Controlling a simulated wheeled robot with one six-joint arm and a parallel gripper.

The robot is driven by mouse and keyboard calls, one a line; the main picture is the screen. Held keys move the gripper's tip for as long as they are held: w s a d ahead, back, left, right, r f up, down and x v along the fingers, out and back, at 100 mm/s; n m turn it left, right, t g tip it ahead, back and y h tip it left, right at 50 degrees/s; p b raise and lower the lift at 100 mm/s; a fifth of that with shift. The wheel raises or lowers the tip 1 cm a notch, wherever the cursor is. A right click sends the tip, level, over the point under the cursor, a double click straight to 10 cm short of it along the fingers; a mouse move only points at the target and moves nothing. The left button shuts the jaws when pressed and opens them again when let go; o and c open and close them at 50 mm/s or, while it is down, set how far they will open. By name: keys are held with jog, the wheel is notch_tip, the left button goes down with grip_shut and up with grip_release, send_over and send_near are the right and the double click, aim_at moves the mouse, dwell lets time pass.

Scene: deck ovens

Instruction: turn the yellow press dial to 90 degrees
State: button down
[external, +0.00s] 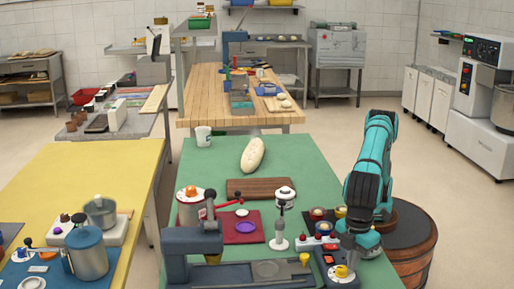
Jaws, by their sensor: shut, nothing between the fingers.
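A yellow dial (342,271) on a pale round plate sits on a dark control box at the front right of the green table, and I take it for the press dial. Its angle is too small to read. My gripper (345,260) points down right above the dial. Its fingers are shut with nothing between them. They are small and dark here, and I cannot tell whether they touch the dial. The blue-grey press (190,243) stands to the left on the same table.
Close to my gripper are a white box with red knobs (316,243), a small yellow cone (304,258) and a grey stand (279,235). A wooden board (262,189) and a loaf (253,155) lie farther back. A wooden barrel (425,255) stands at the right.

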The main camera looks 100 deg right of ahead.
jog(key=shift+s, duration=0.3)
notch_tip(320, 180, up, 6)
dwell(0.8)
jog(key=shift+d, duration=0.1)
jog(key=shift+w+d+f, duration=0.25)
jog(key=shift+f, duration=0.75)
jog(key=shift+w+d+f, duration=0.25)
jog(key=shift+d+f, duration=0.05)
jog(key=shift+f, duration=0.75)
jog(key=shift+w+d+f, duration=0.25)
jog(key=shift+f, duration=0.75)
